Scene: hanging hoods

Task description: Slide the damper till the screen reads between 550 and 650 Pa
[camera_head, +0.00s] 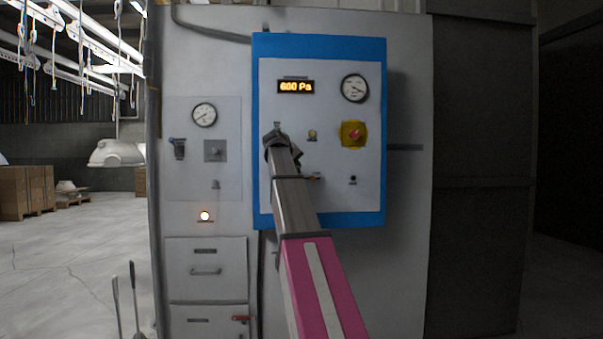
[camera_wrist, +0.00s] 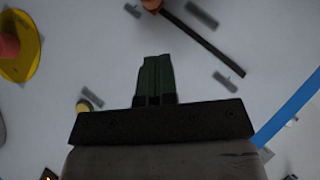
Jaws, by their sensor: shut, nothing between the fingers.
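The screen (camera_head: 296,87) on the blue-edged control panel glows orange and appears to read 600 Pa; its middle digit is slightly blurred. The damper's dark slot (camera_wrist: 205,42) runs slantwise in the wrist view. Its orange-brown knob (camera_wrist: 152,4) is at the slot's left end, cut by the top edge. In the head view the knob (camera_head: 316,178) shows just right of my arm, which hides most of the slot. My gripper (camera_wrist: 154,60) is shut and empty in front of the panel, apart from the knob. In the head view my arm's end covers its fingertips.
A red knob on a yellow plate (camera_head: 353,133) and a round gauge (camera_head: 355,88) are on the panel's right side. A yellow button (camera_head: 312,134) is near my gripper. A grey panel with a gauge (camera_head: 204,115) is to the left, above drawers (camera_head: 207,267).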

